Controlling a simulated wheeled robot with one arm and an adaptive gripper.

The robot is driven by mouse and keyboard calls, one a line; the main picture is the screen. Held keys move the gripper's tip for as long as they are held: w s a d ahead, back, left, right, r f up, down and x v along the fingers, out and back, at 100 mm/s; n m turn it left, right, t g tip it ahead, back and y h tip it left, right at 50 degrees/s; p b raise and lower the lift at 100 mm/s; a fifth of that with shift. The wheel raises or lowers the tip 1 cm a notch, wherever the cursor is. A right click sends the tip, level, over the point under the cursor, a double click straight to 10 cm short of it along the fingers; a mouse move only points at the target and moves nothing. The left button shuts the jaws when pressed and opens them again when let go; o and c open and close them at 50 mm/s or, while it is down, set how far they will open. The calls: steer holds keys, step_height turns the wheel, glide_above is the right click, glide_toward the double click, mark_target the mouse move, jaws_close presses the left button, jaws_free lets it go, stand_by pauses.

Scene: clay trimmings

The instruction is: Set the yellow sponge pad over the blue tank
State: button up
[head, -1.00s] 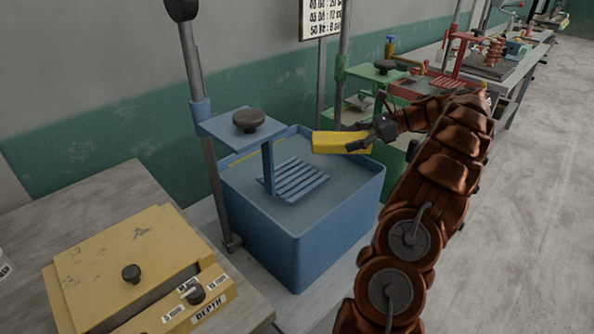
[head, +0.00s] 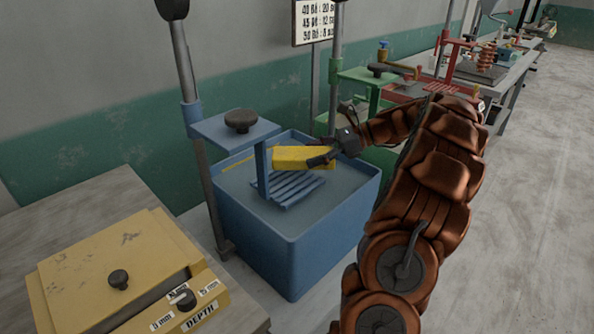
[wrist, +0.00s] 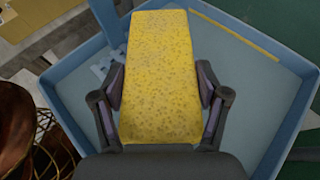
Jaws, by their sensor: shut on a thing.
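The yellow sponge pad (head: 300,157) is held between the fingers of my gripper (head: 322,158). In the wrist view the pad (wrist: 160,75) points away from the gripper (wrist: 162,112), with a finger pressed on each side. The blue tank (head: 293,250) stands below, an open square tub with grey-blue liquid or floor inside. In the head view the pad appears above the tank's opening, over the slatted blue rack (head: 292,189). The gap between pad and tank cannot be told exactly. In the wrist view the tank's rim (wrist: 62,68) surrounds the pad.
A blue post and arm with a dark knob (head: 241,121) reach over the tank's left side, close to the pad. A yellow box with a depth dial (head: 110,275) sits on the bench at left. Green and red stands (head: 375,80) are behind at right.

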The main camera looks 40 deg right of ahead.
mark_target(303, 157)
steer(key=shift+w+a+f, duration=0.1)
steer(key=shift+w+a, duration=0.05)
steer(key=shift+a, duration=0.65)
steer(key=shift+w+a+f, duration=0.1)
steer(key=shift+w+a, duration=0.1)
steer(key=shift+a, duration=0.65)
steer(key=shift+w+a, duration=0.15)
steer(key=shift+a, duration=0.65)
steer(key=shift+f, duration=1.8)
steer(key=shift+f, duration=0.1)
steer(key=o, duration=1.2)
steer(key=shift+d, duration=0.1)
steer(key=v, duration=1.2)
